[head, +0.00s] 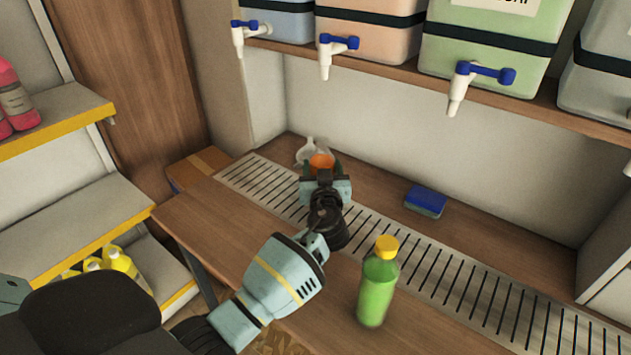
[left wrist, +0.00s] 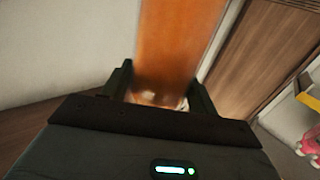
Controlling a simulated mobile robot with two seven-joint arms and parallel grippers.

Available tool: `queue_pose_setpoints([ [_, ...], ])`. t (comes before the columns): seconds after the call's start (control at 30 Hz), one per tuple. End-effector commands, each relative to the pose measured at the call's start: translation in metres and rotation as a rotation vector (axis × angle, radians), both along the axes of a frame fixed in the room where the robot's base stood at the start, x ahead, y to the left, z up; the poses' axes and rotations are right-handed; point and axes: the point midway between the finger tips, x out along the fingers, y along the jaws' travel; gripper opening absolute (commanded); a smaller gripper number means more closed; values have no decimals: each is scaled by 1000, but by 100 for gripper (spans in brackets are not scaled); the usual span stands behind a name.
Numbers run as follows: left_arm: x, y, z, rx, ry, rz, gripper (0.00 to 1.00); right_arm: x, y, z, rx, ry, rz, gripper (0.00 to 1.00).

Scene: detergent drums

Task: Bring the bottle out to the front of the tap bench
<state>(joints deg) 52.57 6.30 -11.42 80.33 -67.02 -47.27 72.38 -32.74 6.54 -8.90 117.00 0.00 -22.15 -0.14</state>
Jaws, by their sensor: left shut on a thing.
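My left gripper (head: 322,174) is over the slotted drain strip toward the back of the tap bench (head: 225,240). It is shut on an orange thing (head: 320,160), seemingly a bottle, mostly hidden behind the gripper in the head view. In the left wrist view the orange thing (left wrist: 178,45) stands between the two fingers (left wrist: 160,85); whether its base touches the bench cannot be told. A green bottle (head: 378,290) with a yellow cap stands upright at the front of the bench, right of my left forearm, apart from the gripper. My right gripper is not in view.
A white funnel-like thing (head: 303,152) is close behind the gripper. A blue sponge (head: 426,201) lies at the back. Drums with taps (head: 480,75) stand on a shelf above. Shelves (head: 60,120) with pink and yellow bottles are at left.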

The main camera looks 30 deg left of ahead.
Motion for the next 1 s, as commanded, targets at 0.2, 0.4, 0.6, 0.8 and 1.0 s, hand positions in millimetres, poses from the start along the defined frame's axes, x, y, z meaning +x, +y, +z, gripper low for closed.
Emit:
queue_pose_setpoints([
  [0.2, 5, -3, 3, 7, -3, 1, 15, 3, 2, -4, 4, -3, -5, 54],
  [0.4, 3, -2, 4, 7, -3, 1, 15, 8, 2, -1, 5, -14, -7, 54],
  [0.6, -5, -1, 5, 9, -2, 2, 15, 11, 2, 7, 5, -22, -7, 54],
  [0.8, -18, 0, 6, 8, -4, 2, 15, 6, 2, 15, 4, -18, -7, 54],
  [1.0, -31, 1, 6, 7, -5, 1, 15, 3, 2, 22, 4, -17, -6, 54],
])
